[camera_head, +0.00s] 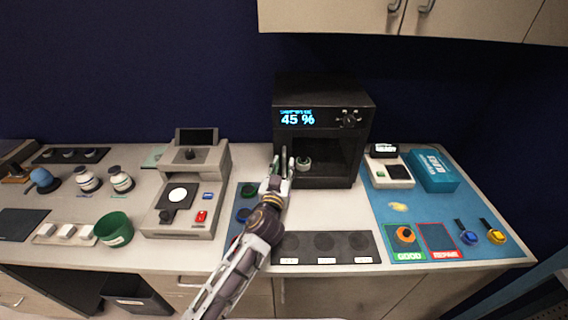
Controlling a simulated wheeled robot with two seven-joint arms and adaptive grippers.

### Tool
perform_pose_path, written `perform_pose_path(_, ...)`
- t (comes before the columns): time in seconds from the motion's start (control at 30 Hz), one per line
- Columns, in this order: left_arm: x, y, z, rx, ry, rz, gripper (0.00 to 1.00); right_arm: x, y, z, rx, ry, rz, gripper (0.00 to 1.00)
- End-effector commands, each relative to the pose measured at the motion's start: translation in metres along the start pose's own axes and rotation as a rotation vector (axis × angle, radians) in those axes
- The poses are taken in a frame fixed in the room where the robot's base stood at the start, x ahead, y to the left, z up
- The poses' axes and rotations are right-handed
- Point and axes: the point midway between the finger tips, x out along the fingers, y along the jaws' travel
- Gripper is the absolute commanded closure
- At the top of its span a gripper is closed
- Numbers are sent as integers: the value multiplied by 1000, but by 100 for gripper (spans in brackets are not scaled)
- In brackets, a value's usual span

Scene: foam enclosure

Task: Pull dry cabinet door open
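The dry cabinet (352,98) is a black box at the back of the counter, with a lit display reading 45 %. Its dark front (335,155) shows a small white and green jar (304,162) behind it, and the door looks closed. A thin upright handle (284,153) is at the front's left edge. My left gripper (284,163) is at this handle, its two fingers apart with the handle seeming to lie between them. Contact cannot be made out. My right gripper is not in view.
A grey instrument (185,190) stands left of the cabinet. A dark mat (325,246) with round spots is in front. Wall cupboards (330,15) hang above.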

Motion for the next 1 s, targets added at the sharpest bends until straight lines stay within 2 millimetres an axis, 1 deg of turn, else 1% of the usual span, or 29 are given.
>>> perform_pose_path(0.1, 9, 0, -1, 1, 0, 0, 68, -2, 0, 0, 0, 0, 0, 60)
perform_pose_path(0.23, 14, 0, 0, 0, 0, 0, 68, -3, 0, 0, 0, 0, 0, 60)
perform_pose_path(0.63, 17, 0, 0, 0, 0, 0, 68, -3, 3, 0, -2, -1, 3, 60)
perform_pose_path(0.87, 17, 0, 0, 0, 0, 0, 98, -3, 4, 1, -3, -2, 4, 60)
perform_pose_path(0.9, 17, 0, 0, 0, 0, 0, 100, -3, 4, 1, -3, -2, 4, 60)
perform_pose_path(1.0, 17, 0, 0, 0, 0, 0, 100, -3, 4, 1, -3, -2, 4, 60)
